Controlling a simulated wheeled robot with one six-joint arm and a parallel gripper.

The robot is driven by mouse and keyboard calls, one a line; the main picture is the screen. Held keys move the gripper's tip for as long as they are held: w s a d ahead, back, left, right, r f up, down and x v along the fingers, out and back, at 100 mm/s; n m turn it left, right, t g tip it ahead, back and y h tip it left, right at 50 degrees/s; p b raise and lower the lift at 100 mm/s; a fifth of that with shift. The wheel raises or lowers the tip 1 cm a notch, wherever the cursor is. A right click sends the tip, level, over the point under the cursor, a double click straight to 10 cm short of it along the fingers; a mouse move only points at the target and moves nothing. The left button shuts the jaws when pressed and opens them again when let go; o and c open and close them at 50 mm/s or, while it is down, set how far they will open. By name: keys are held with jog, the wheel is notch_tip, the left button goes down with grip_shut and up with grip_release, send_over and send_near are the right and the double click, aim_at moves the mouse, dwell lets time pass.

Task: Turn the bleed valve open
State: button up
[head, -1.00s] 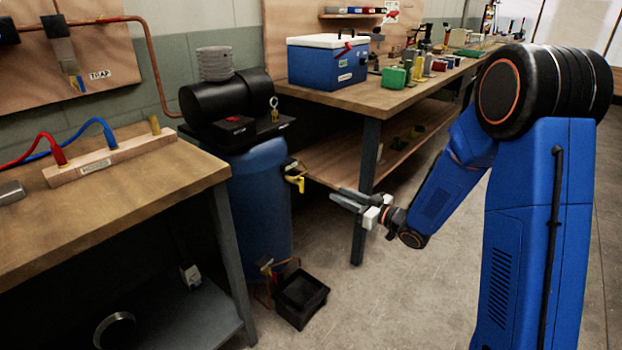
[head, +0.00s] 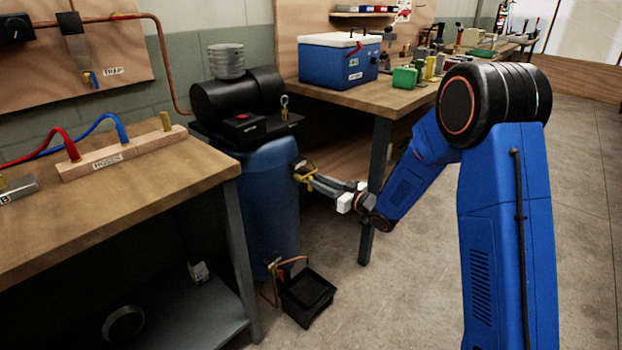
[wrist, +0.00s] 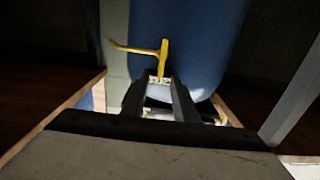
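A valve with a yellow handle (head: 302,177) sits on the upper right side of the blue tank (head: 268,205). In the wrist view the yellow handle (wrist: 162,58) has a long arm pointing left and a stem running down towards my fingertips. My gripper (head: 318,182) is at the valve, coming from the right. In the wrist view my gripper (wrist: 159,82) has its two fingers apart, with the lower end of the yellow stem at or just beyond the tips. I cannot tell whether they touch it.
A black bin (head: 307,293) stands on the floor at the tank's foot, beside a copper pipe (head: 272,280). A wooden workbench (head: 150,185) is on the left. Another bench (head: 372,97) with a blue cooler (head: 338,62) stands behind. The floor to the right is open.

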jog(key=shift+x, duration=2.5)
jog(key=shift+c, duration=0.7)
grip_shut()
